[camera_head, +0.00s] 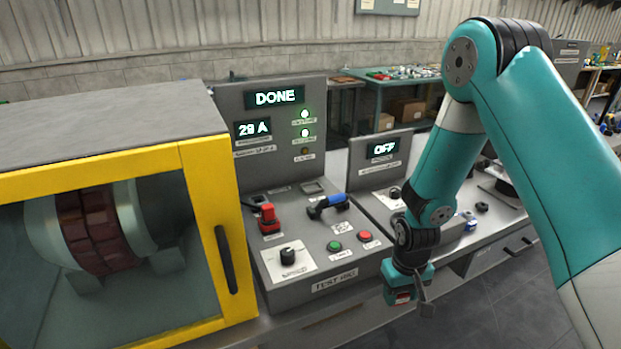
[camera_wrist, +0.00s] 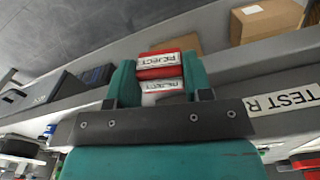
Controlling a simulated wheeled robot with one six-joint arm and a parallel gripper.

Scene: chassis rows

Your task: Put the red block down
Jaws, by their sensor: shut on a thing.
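My gripper (camera_head: 408,292) hangs low in front of the bench, right of the test rig, in the head view. It is shut on the red block (camera_wrist: 165,62), which has white "REJECT" labels. In the wrist view the block sits between the two teal fingers, and the gripper's dark crossbar is in front of its lower part. In the head view only a little of the red block (camera_head: 402,297) shows under the gripper. The block is held clear of the bench top, in front of its edge.
The test rig (camera_head: 322,272) has a red connector (camera_head: 268,216), a blue-handled lever (camera_head: 328,204), a knob and buttons. Its display reads "DONE". A yellow-framed cabinet (camera_head: 205,230) stands at left. A second panel (camera_head: 382,160) reads "OFF". Cardboard boxes (camera_wrist: 265,20) show in the wrist view.

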